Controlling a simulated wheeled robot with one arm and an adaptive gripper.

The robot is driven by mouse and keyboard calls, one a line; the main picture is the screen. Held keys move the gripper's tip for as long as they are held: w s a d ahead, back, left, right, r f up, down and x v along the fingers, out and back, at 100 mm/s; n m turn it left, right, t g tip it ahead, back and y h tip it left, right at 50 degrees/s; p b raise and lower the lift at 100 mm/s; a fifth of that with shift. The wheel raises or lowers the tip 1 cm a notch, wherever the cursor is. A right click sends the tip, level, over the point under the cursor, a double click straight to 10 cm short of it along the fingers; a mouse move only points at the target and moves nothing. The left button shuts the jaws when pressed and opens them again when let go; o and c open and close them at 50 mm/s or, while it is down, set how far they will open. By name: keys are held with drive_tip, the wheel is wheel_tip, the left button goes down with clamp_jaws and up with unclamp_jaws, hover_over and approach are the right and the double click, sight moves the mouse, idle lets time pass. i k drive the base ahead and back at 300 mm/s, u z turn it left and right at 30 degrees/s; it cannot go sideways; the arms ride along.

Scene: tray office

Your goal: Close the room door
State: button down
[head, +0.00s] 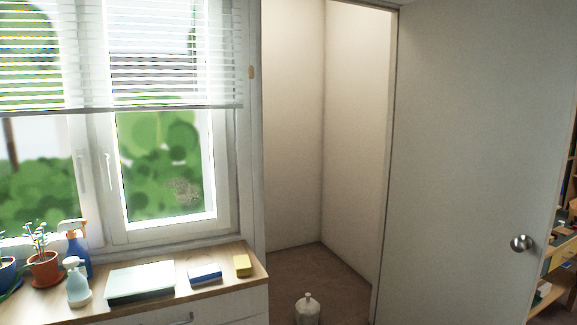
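The room door (455,150) is a plain pale panel at the right of the head view. It stands open, swung away from the doorway (322,130). Its round metal knob (521,243) is near the door's right edge, low in the picture. Through the doorway I see bare pale walls and a brown floor (335,272). My gripper is not in view, so its state and its place relative to the knob do not show.
A white bottle-like object (307,311) stands at the bottom of the doorway. A wooden counter (225,282) under the window (165,165) holds potted plants, spray bottles, a flat box (140,281) and small blocks. A shelf (560,250) with items stands beyond the door's right edge.

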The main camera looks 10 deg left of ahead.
sight(486, 99)
drive_tip(key=u, duration=0.2)
drive_tip(key=k, duration=1.15)
drive_tip(key=z, duration=1.05)
drive_tip(key=i, duration=0.8)
drive_tip(key=z, duration=0.4)
drive_tip(key=i, duration=0.8)
drive_tip(key=u, duration=0.8)
drive_tip(key=i, duration=0.55)
drive_tip(key=u, duration=0.55)
